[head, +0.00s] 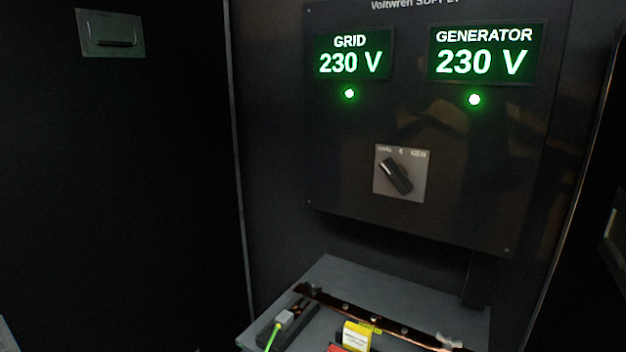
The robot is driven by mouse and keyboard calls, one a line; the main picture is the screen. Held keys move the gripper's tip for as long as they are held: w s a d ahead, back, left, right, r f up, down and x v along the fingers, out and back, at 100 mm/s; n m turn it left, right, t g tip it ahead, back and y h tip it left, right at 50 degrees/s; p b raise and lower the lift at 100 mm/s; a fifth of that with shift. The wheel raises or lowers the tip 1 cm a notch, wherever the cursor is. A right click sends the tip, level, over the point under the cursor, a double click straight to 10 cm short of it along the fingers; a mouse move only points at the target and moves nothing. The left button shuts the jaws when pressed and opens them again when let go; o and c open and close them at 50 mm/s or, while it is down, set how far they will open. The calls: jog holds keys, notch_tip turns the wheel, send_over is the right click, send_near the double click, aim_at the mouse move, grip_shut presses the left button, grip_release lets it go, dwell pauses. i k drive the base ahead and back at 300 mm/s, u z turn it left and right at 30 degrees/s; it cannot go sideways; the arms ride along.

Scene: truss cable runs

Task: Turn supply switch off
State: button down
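The supply switch (397,176) is a black rotary knob on a pale square plate (418,190). It sits low in the middle of a dark supply panel (330,150). Small labels run along the top of the plate: the left one is too small to read surely, a middle mark looks like 0, and the right one reads GEN. The knob lies slanted from upper left to lower right, and its light-marked end seems to point to the left label. My gripper is not in view, and nothing touches the knob.
The GRID display (351,55) and GENERATOR display (482,53) both read 230 V, with lit green lamps below. A grey shelf (335,275) juts out under the panel, carrying a copper bar (375,318), a green cable (273,337) and a yellow tag (356,337). Space before the knob looks clear.

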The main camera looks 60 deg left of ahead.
aim_at(398, 174)
jog(key=u, duration=2.8)
jog(key=k, duration=0.3)
jog(key=z, duration=0.7)
jog(key=i, duration=0.35)
jog(key=u, duration=0.05)
